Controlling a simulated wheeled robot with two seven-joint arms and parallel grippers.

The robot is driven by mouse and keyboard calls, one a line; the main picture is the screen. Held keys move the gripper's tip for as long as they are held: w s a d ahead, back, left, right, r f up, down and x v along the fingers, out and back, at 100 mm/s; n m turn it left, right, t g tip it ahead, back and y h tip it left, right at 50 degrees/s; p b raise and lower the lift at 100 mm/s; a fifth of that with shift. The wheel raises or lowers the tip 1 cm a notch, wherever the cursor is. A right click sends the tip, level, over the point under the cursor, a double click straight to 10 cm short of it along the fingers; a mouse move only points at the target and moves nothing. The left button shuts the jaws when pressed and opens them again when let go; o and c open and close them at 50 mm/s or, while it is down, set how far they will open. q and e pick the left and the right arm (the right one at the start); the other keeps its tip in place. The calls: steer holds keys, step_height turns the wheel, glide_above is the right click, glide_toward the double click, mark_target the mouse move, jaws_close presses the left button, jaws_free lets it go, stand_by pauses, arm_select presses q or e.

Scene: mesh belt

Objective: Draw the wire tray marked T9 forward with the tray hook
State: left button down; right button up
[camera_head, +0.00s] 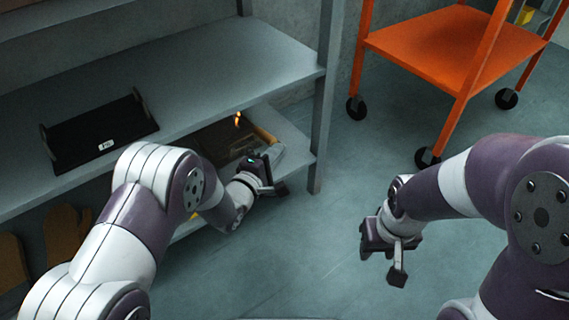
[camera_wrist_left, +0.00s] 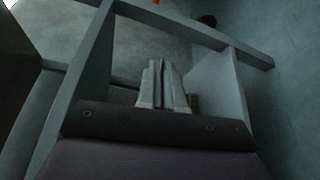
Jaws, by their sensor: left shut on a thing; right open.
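My left gripper (camera_head: 268,178) is at the right end of the lower shelf. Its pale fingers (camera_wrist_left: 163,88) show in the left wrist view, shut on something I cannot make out. A dark, flat tray-like thing (camera_head: 228,140) lies on the lower shelf just behind this gripper, partly hidden by my left arm. A small orange-yellow thing (camera_head: 238,120) shows above it. I cannot read a T9 mark or clearly identify the tray hook. A black tray (camera_head: 85,136) with upright ends and a small white label lies on the upper shelf. My right gripper (camera_head: 383,250) is open and empty over the floor.
The grey upper shelf (camera_head: 220,62) overhangs the lower one, with a post (camera_head: 323,110) right of my left gripper. An orange wheeled cart (camera_head: 440,45) stands at the back right. Brown gloves (camera_head: 62,235) are at the lower left. The middle floor is clear.

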arm_select(q)
steer(key=shift+w+a, duration=0.75)
steer(key=shift+w, duration=0.2)
step_height(320, 180, down, 8)
steer(key=b, duration=0.5)
steer(key=shift+f, duration=0.15)
steer(key=shift+s+d, duration=0.1)
steer(key=shift+d, duration=0.05)
steer(key=shift+s+d+p, duration=1.9)
steer(key=shift+s+d, duration=2.35)
steer(key=shift+s, duration=1.5)
steer(key=shift+w+a, duration=0.85)
steer(key=shift+w, duration=0.25)
steer(key=shift+w+a, duration=0.8)
steer(key=shift+w, duration=0.3)
